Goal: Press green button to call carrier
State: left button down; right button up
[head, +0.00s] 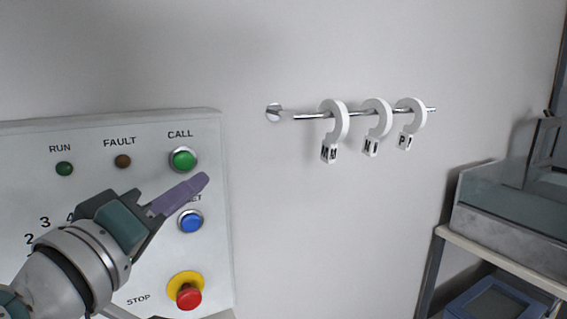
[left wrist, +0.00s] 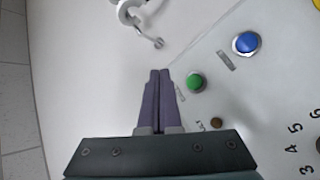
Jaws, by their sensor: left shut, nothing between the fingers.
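The green button (head: 183,159) sits under the CALL label at the upper right of the control panel (head: 95,125). It also shows in the left wrist view (left wrist: 196,82), just right of the fingertips. My left gripper (head: 204,180) is shut and empty, its purple fingers pressed together. In the head view the fingertips are just below and right of the green button. In the left wrist view the fingers (left wrist: 160,75) are beside the button, not over it. The gap to the panel is hard to judge. My right gripper is not in view.
The blue button (head: 190,221) lies below the green one, close to my fingers. A red stop button (head: 188,297) on a yellow collar is lower. A rail (head: 312,116) with three white hooks is on the wall at right. A shelf (head: 500,262) stands at far right.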

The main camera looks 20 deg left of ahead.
aim_at(179, 167)
pick_arm(q)
jog(key=shift+w+a+b, duration=0.7)
jog(key=shift+w+a, duration=0.75)
jog(key=shift+a, duration=0.25)
jog(key=shift+w+a+b, duration=0.7)
jog(key=shift+w+a, duration=0.75)
jog(key=shift+a, duration=0.2)
jog(key=shift+w+a, duration=0.1)
jog(key=shift+w+a, duration=0.15)
jog(key=shift+a, duration=0.05)
